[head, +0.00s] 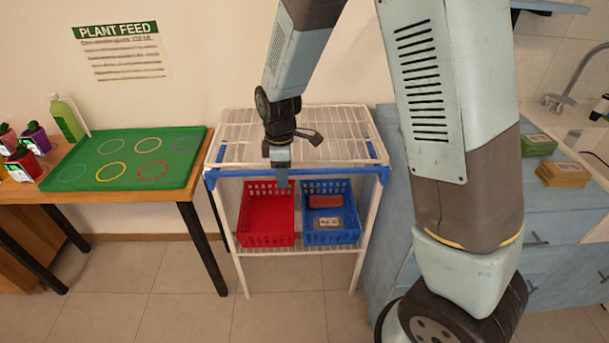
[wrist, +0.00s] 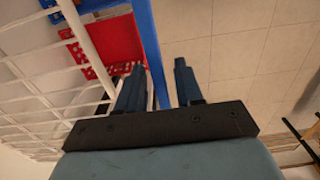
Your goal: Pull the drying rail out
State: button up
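The drying rail looks to be the blue bar (head: 340,171) along the front top edge of a white wire rack (head: 240,130). In the head view my gripper (head: 281,182) points down at the middle of this bar and hides part of it. In the wrist view my gripper (wrist: 160,66) has its two dark fingers apart. The blue bar (wrist: 147,42) runs into the space between them, nearer the left finger. I cannot tell whether either finger touches it.
A red basket (head: 266,214) and a blue basket (head: 330,215) holding packets stand on the rack's lower shelf. A table with a green tray (head: 120,160) is to the left, a blue counter (head: 560,205) to the right. Tiled floor (head: 190,300) in front is clear.

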jog(key=c, duration=0.6)
jog(key=shift+s+a, duration=0.15)
jog(key=shift+s, duration=3.75)
jog(key=shift+s+a, duration=0.15)
jog(key=shift+s, duration=3.7)
jog(key=o, duration=1.2)
jog(key=shift+c, duration=0.2)
notch_tip(320, 180, up, 7)
jog(key=shift+d, duration=0.1)
